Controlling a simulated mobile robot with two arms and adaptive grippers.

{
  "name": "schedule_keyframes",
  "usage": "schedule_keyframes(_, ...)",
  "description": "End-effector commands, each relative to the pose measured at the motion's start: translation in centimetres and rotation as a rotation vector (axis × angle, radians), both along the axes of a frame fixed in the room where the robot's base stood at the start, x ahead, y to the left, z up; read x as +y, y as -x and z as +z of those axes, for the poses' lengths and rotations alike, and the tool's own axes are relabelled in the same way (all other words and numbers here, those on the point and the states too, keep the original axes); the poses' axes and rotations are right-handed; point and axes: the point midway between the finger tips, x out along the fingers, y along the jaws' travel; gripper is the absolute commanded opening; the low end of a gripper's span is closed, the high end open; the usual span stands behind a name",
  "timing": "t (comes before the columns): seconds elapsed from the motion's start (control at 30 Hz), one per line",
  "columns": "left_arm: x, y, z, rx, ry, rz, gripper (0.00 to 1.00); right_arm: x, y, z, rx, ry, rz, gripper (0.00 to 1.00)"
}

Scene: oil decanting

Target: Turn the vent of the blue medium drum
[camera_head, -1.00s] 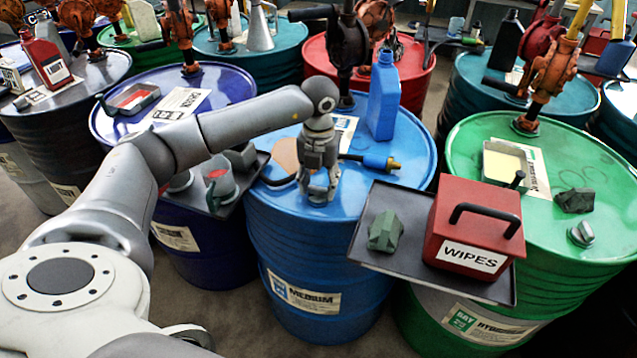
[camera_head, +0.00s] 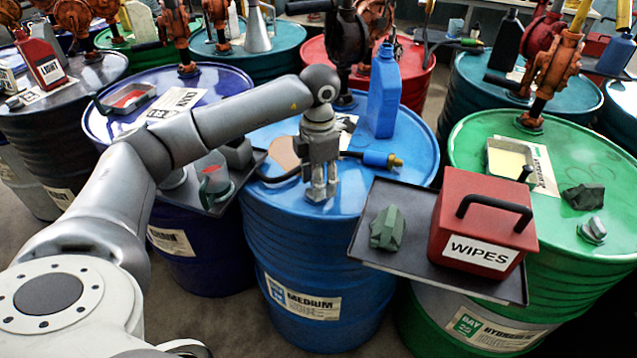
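The blue medium drum (camera_head: 310,260) stands at the centre, with a white MEDIUM label on its side. My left gripper (camera_head: 320,193) points down at its lid, left of the middle, with its fingertips low at the lid surface. Two fingers show side by side with a narrow gap. My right gripper is not in view.
On the drum's lid stand a blue jug (camera_head: 384,95) and a hose with a blue nozzle (camera_head: 380,160). A grey tray (camera_head: 365,235) at the front right holds a green lump (camera_head: 387,228) and a red WIPES box (camera_head: 480,225). A green drum (camera_head: 575,255) stands to the right.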

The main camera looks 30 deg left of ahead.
Motion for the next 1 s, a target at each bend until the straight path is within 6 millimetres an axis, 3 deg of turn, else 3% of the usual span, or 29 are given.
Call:
schedule_keyframes(0.5,-0.2,0.1,0.0,-0.003,0.0,-0.442,0.22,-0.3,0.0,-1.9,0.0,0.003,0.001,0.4)
schedule_keyframes(1.0,-0.2,0.2,0.1,-0.003,0.0,-0.616,0.22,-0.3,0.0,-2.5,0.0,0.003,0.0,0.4)
